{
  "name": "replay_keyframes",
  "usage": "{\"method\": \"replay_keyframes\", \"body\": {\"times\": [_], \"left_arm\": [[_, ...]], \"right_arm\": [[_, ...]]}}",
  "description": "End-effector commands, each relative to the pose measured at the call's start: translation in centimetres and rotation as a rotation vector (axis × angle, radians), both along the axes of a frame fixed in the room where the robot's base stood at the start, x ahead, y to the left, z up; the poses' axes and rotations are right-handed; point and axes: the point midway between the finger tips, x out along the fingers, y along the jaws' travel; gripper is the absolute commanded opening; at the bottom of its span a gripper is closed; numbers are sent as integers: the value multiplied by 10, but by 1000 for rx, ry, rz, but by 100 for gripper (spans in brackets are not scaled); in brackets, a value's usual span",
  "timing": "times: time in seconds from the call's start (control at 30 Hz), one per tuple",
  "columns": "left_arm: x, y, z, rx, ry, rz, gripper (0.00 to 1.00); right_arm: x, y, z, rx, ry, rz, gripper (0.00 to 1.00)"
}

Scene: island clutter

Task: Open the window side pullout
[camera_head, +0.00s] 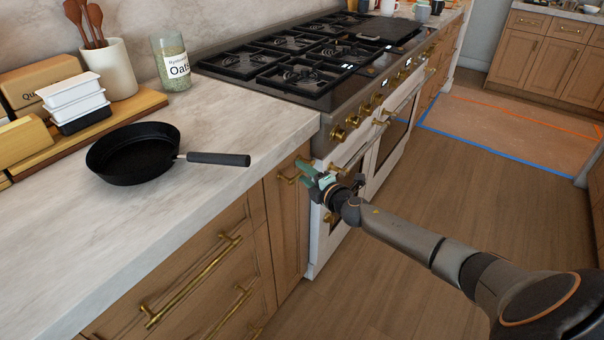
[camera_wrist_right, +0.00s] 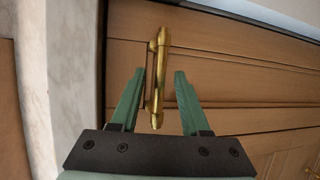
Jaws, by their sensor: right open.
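A narrow wooden pullout front (camera_head: 285,215) stands between the wide drawers and the white range, and it looks closed. Its brass handle (camera_head: 289,178) is near the top, partly behind my right gripper in the head view. My right gripper (camera_head: 305,175) is at this handle with its green fingers open. In the right wrist view the brass handle (camera_wrist_right: 156,85) lies between the two open fingers (camera_wrist_right: 152,90), closer to the left one. I cannot tell whether a finger touches it. My left gripper is not in view.
A black pan (camera_head: 135,155) sits on the marble counter (camera_head: 230,115), its handle toward the counter edge. The white range (camera_head: 345,185) with brass knobs stands right of the pullout. Wide drawers with brass handles (camera_head: 195,280) are at left.

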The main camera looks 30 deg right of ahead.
Motion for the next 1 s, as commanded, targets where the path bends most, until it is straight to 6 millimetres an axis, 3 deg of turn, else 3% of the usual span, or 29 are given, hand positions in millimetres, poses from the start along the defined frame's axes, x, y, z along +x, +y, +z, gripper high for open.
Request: {"method": "replay_keyframes", "body": {"times": [0.2, 0.47, 0.9, 1.0], "left_arm": [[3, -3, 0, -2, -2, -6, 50], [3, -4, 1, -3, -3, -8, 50], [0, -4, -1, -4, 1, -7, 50], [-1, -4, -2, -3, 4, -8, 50]], "right_arm": [[12, 1, -2, 1, 0, 1, 46], [12, 1, -2, 1, 1, 1, 46], [12, 0, -2, 1, 1, 1, 0], [12, 0, -2, 1, 1, 1, 0]]}}
